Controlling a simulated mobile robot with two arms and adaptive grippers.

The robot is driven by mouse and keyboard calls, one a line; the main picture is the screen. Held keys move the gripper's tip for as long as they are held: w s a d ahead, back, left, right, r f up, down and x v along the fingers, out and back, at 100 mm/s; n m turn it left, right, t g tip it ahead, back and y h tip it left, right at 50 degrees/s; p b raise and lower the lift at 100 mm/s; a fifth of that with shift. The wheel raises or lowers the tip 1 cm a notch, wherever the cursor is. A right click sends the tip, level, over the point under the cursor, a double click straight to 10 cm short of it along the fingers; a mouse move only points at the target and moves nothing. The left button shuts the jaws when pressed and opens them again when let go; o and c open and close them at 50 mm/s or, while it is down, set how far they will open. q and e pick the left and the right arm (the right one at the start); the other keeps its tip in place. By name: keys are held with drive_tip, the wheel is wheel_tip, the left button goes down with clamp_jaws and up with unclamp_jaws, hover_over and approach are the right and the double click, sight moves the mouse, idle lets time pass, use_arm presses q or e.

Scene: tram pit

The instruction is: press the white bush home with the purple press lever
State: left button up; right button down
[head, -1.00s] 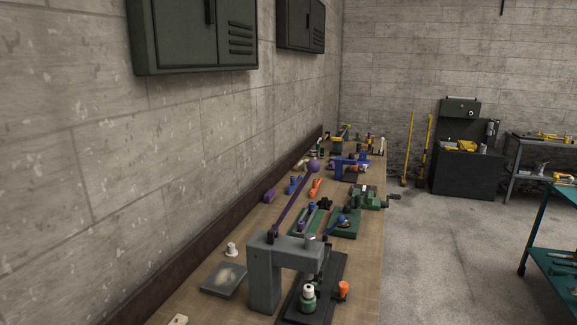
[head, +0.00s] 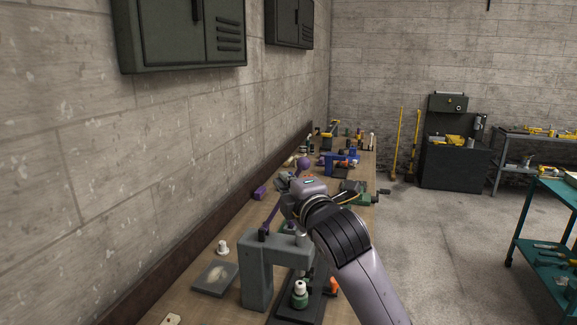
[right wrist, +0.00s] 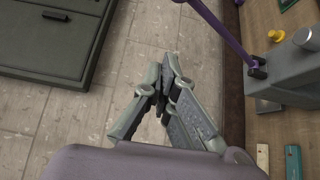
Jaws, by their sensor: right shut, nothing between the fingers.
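The grey press (head: 258,272) stands on the near bench. Its purple lever (head: 272,214) slants up and away to a round purple knob (head: 303,163), with its middle partly hidden by my right gripper. The white bush (head: 300,286) sits upright in a green holder (head: 299,300) under the press head. My right gripper (head: 284,182) is shut and empty, near the upper part of the lever. In the right wrist view the shut fingers (right wrist: 160,92) point toward the wall, and the lever (right wrist: 222,32) passes to their right, apart from them. My left gripper is not in view.
A green vise (head: 353,192) and a blue press (head: 338,161) are farther along. Wall cabinets (head: 180,35) hang above.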

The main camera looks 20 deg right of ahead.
drive_tip(key=w+p, duration=0.5)
drive_tip(key=w, duration=0.5)
drive_tip(key=d+p, duration=0.1)
drive_tip(key=s+d, duration=0.1)
drive_tip(key=d, duration=0.1)
drive_tip(key=shift+s+d+p, duration=0.2)
drive_tip(key=shift+p, duration=0.2)
drive_tip(key=shift+w+a+f, duration=0.1)
drive_tip(key=shift+a, duration=0.05)
